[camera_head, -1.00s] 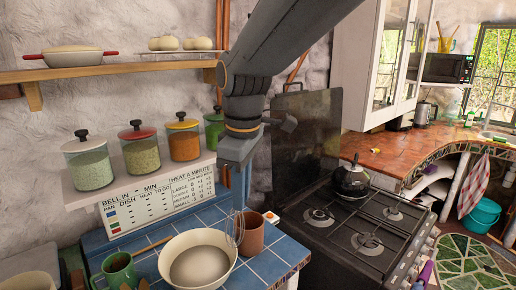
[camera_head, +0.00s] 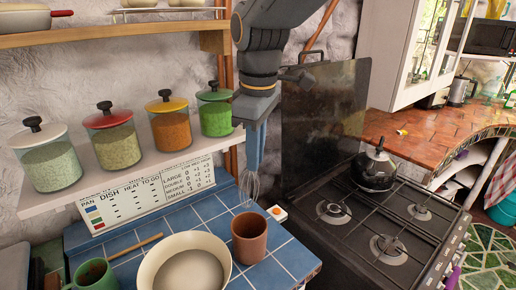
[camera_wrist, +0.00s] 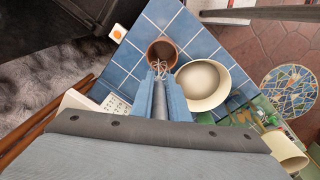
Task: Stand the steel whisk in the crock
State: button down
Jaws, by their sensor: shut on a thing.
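The steel whisk (camera_head: 251,188) hangs from my gripper (camera_head: 255,160), wire loops down. In the wrist view the whisk (camera_wrist: 159,69) shows between the two blue fingers of my gripper (camera_wrist: 160,88), which are shut on it. The crock (camera_head: 249,243) is a reddish-brown clay pot standing upright on the blue tiles. In the head view the loops appear just above and behind its rim. In the wrist view the loops overlap the near edge of the crock (camera_wrist: 161,46). The loops look outside or above the opening; their exact height is unclear.
A cream bowl (camera_head: 184,264) stands left of the crock, close beside it. A green mug (camera_head: 93,274) is farther left. A small white box with an orange dot (camera_head: 277,212) lies behind the crock. The stove (camera_head: 385,225) is to the right; a jar shelf (camera_head: 150,165) is behind left.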

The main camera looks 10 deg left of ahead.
notch_tip(320, 180, down, 15)
jog(key=b, duration=0.8)
jog(key=shift+b, duration=0.35)
dwell(0.4)
jog(key=c, duration=1.6)
grip_release()
jog(key=shift+c, duration=0.2)
jog(key=shift+o, duration=0.5)
jog(key=o, duration=0.7)
jog(key=shift+r, duration=0.1)
